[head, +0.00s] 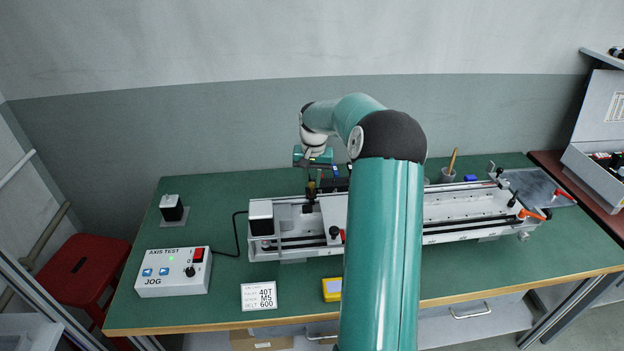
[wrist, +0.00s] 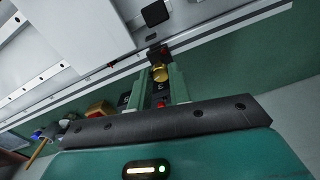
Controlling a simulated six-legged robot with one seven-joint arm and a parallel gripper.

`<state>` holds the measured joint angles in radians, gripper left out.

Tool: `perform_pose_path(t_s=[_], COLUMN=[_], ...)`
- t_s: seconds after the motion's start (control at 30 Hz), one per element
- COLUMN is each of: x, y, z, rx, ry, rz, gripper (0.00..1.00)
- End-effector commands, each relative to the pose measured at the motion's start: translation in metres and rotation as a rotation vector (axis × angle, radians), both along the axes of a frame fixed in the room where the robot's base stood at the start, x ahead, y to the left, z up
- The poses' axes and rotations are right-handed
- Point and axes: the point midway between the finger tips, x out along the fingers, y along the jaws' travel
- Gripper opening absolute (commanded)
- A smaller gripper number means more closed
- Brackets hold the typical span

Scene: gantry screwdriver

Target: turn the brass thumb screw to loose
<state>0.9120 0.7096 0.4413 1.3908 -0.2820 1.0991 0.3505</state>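The brass thumb screw (wrist: 160,73) shows in the wrist view as a small gold knob on a dark block at the edge of the pale gantry rail. My gripper (wrist: 158,76) has its two green fingers on either side of the knob, with a visible gap to each finger, so it looks open. Whether the fingertips reach fully around the knob is hard to tell. In the head view my gripper (head: 312,178) hangs over the back left part of the gantry (head: 470,208), and the screw is too small to make out clearly there.
The gantry lies across the green bench (head: 225,295). A jog control box (head: 173,272) with a red switch, a white label card (head: 259,296) and a yellow item (head: 332,289) are at the front.

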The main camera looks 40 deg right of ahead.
Motion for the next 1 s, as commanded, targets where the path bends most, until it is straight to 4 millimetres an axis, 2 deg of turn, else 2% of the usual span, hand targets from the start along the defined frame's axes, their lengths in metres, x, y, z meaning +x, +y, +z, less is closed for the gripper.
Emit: perform_pose_path(t_s=[0.27, 0.6, 0.9, 0.93, 1.0], x=[0.0004, 0.0005, 0.0004, 0.0004, 0.0003], y=[0.0006, 0.0005, 0.0001, 0.0001, 0.0001], z=[0.0005, 0.0007, 0.0008, 0.0009, 0.0008], rx=[0.0, 0.001, 0.0, 0.0, 0.0], ry=[0.0, -0.001, -0.001, -0.001, -0.001], rz=[0.034, 0.247, 0.26, 0.26, 0.259], gripper=[0.0, 0.0, 0.0, 0.21, 0.35])
